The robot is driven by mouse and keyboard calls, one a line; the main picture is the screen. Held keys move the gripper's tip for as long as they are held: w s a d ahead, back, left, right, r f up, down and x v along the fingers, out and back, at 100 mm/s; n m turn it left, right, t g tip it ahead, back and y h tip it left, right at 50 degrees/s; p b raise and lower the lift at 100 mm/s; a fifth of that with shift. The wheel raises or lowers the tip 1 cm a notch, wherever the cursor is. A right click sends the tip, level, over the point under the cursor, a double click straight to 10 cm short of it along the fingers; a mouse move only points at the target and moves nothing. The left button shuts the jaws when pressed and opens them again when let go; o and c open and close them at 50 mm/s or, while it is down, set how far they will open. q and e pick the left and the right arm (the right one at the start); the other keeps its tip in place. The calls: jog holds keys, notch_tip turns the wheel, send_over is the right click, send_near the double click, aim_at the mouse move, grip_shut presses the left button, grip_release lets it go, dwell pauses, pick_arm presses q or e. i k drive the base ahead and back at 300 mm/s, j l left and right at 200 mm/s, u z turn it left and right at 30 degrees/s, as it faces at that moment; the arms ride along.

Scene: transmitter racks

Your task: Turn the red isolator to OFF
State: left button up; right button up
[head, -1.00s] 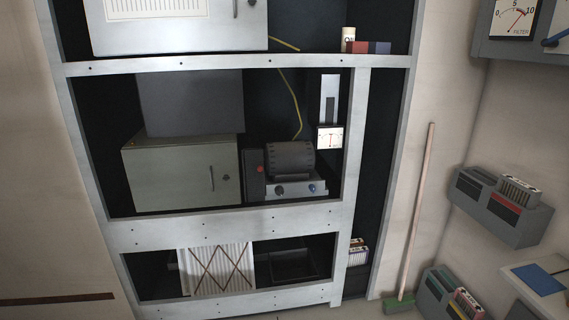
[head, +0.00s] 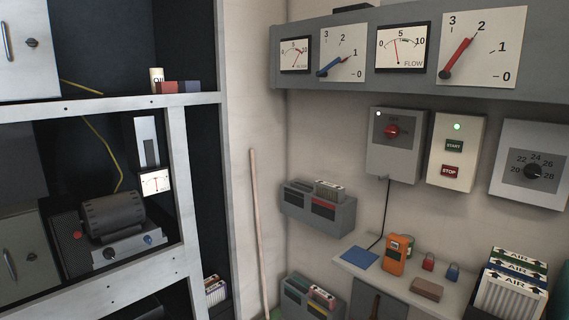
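The red isolator (head: 392,132) is a round red knob on the front of a grey wall box (head: 385,165), right of centre in the head view. A small white lamp shows at the box's upper left. The lettering around the knob is too small to read, so I cannot tell its position. Neither of my grippers is in the head view.
A cream START/STOP box (head: 457,152) with a lit green lamp and a grey dial box (head: 533,165) hang to the right. A gauge panel (head: 400,82) juts out above. A shelf (head: 362,268) below holds an orange meter (head: 396,256). The rack (head: 188,200) stands left.

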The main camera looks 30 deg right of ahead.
aim_at(391, 130)
jog(key=z, duration=1.9)
